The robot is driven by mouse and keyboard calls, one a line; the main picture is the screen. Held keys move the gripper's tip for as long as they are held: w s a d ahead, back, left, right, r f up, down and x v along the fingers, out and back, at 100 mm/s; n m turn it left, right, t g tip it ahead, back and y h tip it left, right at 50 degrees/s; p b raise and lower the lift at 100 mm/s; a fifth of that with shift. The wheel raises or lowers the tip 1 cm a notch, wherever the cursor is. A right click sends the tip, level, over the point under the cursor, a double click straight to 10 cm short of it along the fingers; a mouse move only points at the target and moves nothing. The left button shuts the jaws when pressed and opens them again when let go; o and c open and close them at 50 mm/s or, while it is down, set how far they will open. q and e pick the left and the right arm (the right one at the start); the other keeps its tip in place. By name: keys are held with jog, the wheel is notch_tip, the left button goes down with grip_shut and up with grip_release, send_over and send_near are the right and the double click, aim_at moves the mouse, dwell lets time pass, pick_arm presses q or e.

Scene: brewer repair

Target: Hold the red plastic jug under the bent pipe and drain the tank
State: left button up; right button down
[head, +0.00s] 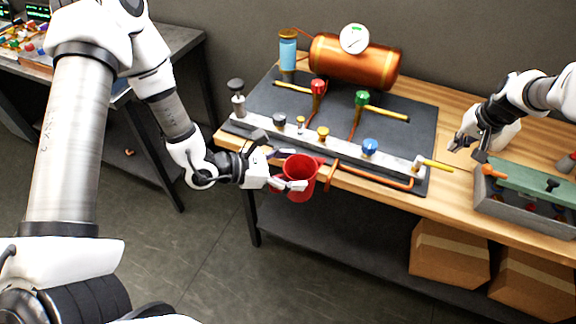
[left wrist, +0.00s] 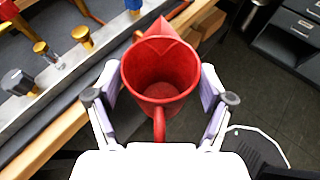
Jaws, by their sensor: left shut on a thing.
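The red plastic jug (head: 300,174) is in my left gripper (head: 281,172), off the front edge of the workbench and roughly upright. In the left wrist view the jug (left wrist: 160,75) stands between both fingers (left wrist: 160,96), its spout away from me and its handle toward me; its inside looks empty. The copper tank (head: 354,62) with a round gauge lies at the back of the bench. A copper bent pipe (head: 331,172) comes down over the bench's front edge, just right of the jug. My right gripper (head: 468,148) is above the bench at right, apparently open and empty.
A grey-green toolbox (head: 525,195) stands at the right. Cardboard boxes (head: 449,252) sit on the lower shelf. The floor left of the bench is clear.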

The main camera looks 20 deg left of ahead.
pick_arm(q)
jog(key=s+d+f+m+g+h, duration=0.1)
jog(key=s+d+f, duration=0.5)
jog(key=s+f, duration=0.55)
jog(key=w+f, duration=0.1)
jog(key=w, duration=1.4)
jog(key=shift+f, duration=0.3)
pick_arm(e)
jog(key=shift+w+f, duration=0.1)
pick_arm(q)
jog(key=shift+s, duration=0.1)
